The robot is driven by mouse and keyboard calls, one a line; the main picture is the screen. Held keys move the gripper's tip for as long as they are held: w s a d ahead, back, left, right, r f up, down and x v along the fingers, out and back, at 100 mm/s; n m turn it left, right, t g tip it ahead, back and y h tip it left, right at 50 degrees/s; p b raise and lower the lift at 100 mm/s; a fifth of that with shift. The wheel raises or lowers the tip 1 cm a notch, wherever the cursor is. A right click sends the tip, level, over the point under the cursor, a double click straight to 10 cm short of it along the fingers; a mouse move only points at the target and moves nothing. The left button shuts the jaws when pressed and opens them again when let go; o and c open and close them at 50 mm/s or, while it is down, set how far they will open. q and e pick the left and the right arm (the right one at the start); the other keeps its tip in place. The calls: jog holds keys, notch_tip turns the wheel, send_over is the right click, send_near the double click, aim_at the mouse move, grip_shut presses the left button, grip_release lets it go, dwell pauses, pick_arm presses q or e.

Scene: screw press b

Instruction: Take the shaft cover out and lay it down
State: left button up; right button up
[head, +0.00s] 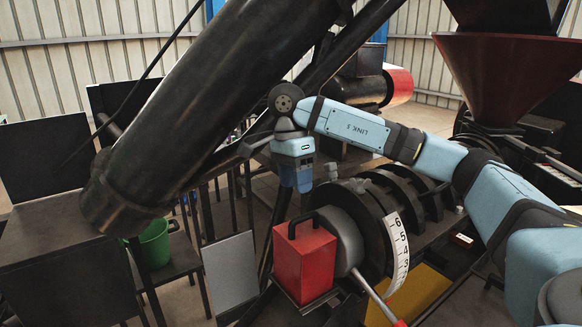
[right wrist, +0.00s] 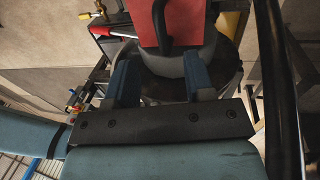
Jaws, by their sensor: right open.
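A red box-shaped cover (head: 303,264) with a black bar handle (head: 300,222) on top sits at the front of the press; I take it to be the shaft cover. It rests on a dark ledge against a rounded grey housing (head: 345,240). In the right wrist view the red cover (right wrist: 190,22) and its handle (right wrist: 161,22) show at the top edge, partly cut off. My right gripper (head: 297,188) points down above and behind the cover, apart from the handle. Its two blue fingers (right wrist: 160,72) are spread with nothing between them. My left gripper is not in view.
A curved number scale (head: 400,255) and a red-tipped lever (head: 377,297) stand right of the cover. A thick black cylinder (head: 210,110) crosses the left side close to my right gripper. A green bucket (head: 152,243) and grey tables (head: 50,230) are at left.

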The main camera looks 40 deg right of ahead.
aim_at(300, 219)
jog(key=f, duration=0.3)
jog(key=s+f, duration=0.1)
jog(key=f, duration=0.5)
jog(key=shift+s+a+f+p, duration=0.1)
jog(key=shift+s+f+p, duration=0.1)
jog(key=shift+s+p, duration=0.2)
grip_shut()
